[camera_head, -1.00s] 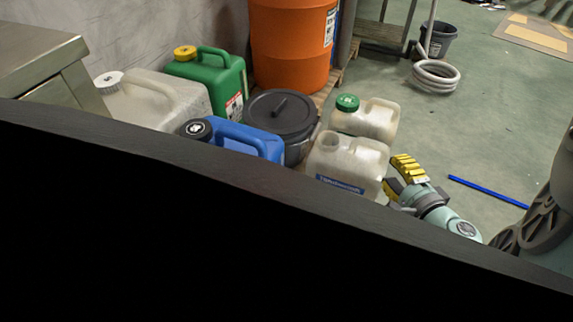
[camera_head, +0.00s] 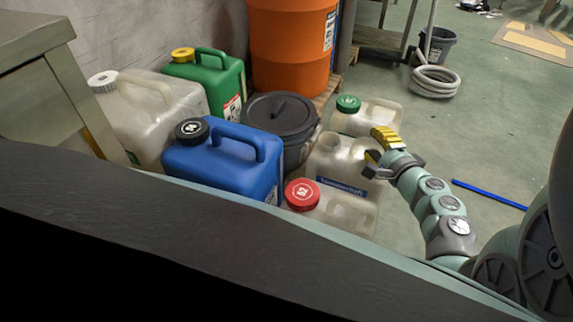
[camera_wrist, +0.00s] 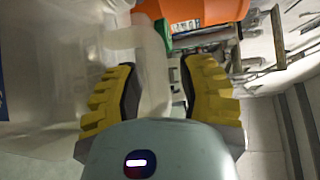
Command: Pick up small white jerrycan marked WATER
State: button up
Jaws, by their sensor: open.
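A translucent white jerrycan (camera_head: 340,160) with an open neck and a blue label stands in the middle of the head view. In the wrist view the can's pale body (camera_wrist: 50,60) fills the left. A pale handle-like part shows between the open fingers of my gripper (camera_wrist: 158,72); I cannot tell whether they touch it.
A green-capped can (camera_head: 365,116) stands behind, a red-capped can (camera_head: 335,210) in front. A blue jerrycan (camera_head: 225,160), black-lidded bucket (camera_head: 280,115), green jerrycan (camera_head: 210,75), large white jerrycan (camera_head: 150,110) and orange drum (camera_head: 290,45) stand left. Floor (camera_head: 480,130) at right is mostly clear.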

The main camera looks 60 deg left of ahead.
jog(key=shift+a, duration=0.35)
jog(key=shift+o, duration=0.4)
jog(key=shift+d, duration=0.2)
grip_shut()
